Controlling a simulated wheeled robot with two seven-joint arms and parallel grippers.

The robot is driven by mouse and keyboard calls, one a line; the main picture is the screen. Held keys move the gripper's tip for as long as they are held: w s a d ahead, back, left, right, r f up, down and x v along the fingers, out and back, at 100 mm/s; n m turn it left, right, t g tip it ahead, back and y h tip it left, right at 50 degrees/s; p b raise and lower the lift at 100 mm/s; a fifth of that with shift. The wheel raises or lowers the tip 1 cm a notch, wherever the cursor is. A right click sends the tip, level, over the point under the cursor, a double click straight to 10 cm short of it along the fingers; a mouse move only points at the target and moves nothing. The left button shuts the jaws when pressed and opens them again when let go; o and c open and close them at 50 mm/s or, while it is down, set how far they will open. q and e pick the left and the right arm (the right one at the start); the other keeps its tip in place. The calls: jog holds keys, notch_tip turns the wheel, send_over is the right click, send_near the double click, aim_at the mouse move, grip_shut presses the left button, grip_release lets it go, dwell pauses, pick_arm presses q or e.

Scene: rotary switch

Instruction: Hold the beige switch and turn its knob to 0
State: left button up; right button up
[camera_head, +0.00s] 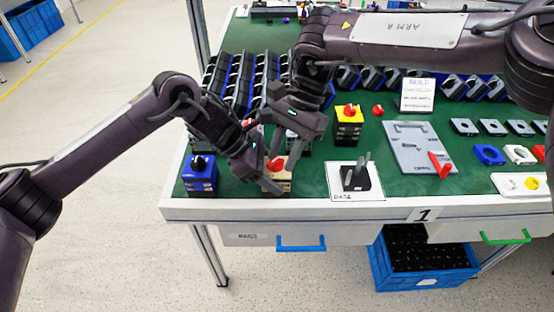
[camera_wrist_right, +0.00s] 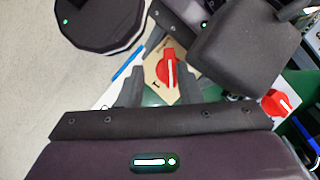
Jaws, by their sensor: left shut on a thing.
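The beige switch (camera_head: 279,179) stands near the table's front edge, with a red knob (camera_head: 275,163) on top. My left gripper (camera_head: 268,183) is shut on the switch body at table level and partly hides it. My right gripper (camera_head: 284,155) is above the switch, pointing down. In the right wrist view its two fingers (camera_wrist_right: 160,92) are open, with the beige top plate (camera_wrist_right: 156,85) and red knob (camera_wrist_right: 168,70) showing between and just beyond them. The knob's white line runs nearly upright in that view. Dial marks are too small to read.
A blue switch (camera_head: 200,173) stands left of my left gripper. A yellow-topped switch (camera_head: 348,122) stands behind right. A black stand on a white base card (camera_head: 372,192) is to the right. Another red knob (camera_wrist_right: 278,102) is close by in the wrist view.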

jog(key=shift+s+f, duration=0.25)
jog(key=shift+w+r, duration=0.3)
jog(key=shift+r, duration=2.3)
jog(key=shift+o, duration=0.4)
